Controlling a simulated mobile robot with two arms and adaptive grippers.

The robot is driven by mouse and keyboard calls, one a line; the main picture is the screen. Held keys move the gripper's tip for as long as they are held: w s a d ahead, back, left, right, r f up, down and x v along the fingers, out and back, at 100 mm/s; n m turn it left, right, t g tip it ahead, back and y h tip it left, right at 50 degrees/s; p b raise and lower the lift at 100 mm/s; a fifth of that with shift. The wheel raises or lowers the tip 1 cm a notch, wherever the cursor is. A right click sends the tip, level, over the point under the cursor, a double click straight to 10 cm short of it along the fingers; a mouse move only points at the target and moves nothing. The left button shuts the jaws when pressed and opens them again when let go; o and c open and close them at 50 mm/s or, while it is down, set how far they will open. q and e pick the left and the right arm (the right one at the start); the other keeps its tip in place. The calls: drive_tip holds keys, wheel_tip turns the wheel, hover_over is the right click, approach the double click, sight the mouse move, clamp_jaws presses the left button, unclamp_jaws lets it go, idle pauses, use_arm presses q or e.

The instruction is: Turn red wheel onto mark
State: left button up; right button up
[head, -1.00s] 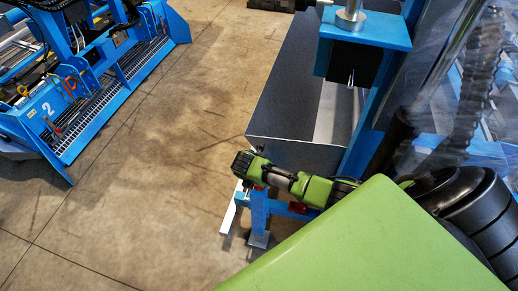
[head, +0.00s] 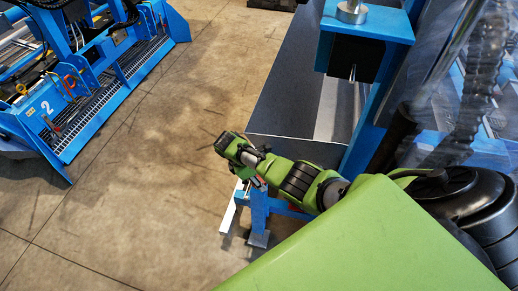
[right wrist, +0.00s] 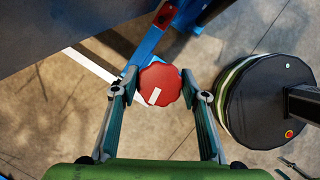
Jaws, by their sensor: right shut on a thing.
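The red wheel (right wrist: 164,78), a scalloped knob, shows in the right wrist view with a short white stripe (right wrist: 154,96) on its face, on the near side left of centre. My right gripper (right wrist: 153,87) has one finger on each side of the wheel and is shut on its rim. In the head view my right gripper (head: 252,168) is low beside the blue frame post, and the wheel is hidden there. I cannot make out a separate target mark. My left gripper is in neither view.
A blue frame (head: 259,215) stands under a dark panel (head: 290,95). A second red part (right wrist: 165,14) sits on the blue beam. A round black-topped body (right wrist: 265,100) is right of the gripper. Open concrete floor (head: 150,190) lies to the left.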

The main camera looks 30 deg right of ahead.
drive_tip(key=shift+m, duration=0.6)
drive_tip(key=shift+s+g+y+b, duration=0.1)
drive_tip(key=shift+g+y+b, duration=0.2)
drive_tip(key=o, duration=1.1)
drive_tip(key=v, duration=1.2)
drive_tip(key=shift+a+f, duration=0.15)
